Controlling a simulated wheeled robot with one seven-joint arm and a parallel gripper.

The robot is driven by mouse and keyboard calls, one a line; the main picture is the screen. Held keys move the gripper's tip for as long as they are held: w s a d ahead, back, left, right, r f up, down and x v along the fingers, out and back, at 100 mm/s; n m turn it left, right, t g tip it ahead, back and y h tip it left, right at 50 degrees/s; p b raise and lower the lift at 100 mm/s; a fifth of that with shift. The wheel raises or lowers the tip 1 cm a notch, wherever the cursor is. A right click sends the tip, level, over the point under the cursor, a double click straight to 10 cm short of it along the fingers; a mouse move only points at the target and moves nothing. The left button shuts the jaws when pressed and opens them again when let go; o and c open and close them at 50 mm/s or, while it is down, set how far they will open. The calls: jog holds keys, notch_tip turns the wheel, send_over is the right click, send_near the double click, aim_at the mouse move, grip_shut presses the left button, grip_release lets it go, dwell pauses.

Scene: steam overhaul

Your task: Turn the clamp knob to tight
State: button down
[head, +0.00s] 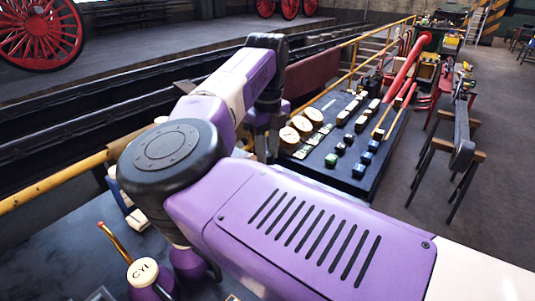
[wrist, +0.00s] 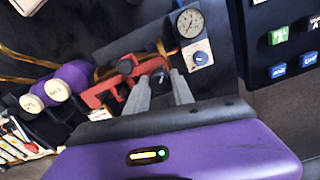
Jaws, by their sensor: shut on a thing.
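In the wrist view my gripper (wrist: 160,77) reaches down to the right end of a red clamp (wrist: 101,96). Its two grey fingers are a little apart, shut on a small dark piece between the tips, which I take to be the clamp knob (wrist: 158,78). The fingers hide most of it, and its turn position cannot be read. A second dark round part (wrist: 125,67) sits on the clamp to the left. In the head view my purple arm hides the clamp and the gripper.
A dial gauge (wrist: 190,22) and a white plate with a blue knob (wrist: 200,57) lie just right of the fingers. In the head view a control panel (head: 330,165) with buttons lies beyond my arm.

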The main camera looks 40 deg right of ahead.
jog(key=m, duration=0.3)
jog(key=shift+m+b, duration=0.3)
jog(key=shift+m, duration=0.1)
jog(key=m, duration=0.3)
jog(key=shift+m, duration=0.3)
jog(key=m, duration=0.3)
jog(key=shift+m, duration=0.3)
jog(key=m, duration=0.3)
jog(key=shift+m, duration=0.3)
jog(key=m, duration=0.3)
jog(key=shift+m, duration=0.3)
jog(key=m, duration=0.3)
jog(key=shift+m, duration=0.4)
jog(key=m, duration=0.6)
jog(key=shift+p, duration=0.4)
jog(key=shift+m, duration=0.4)
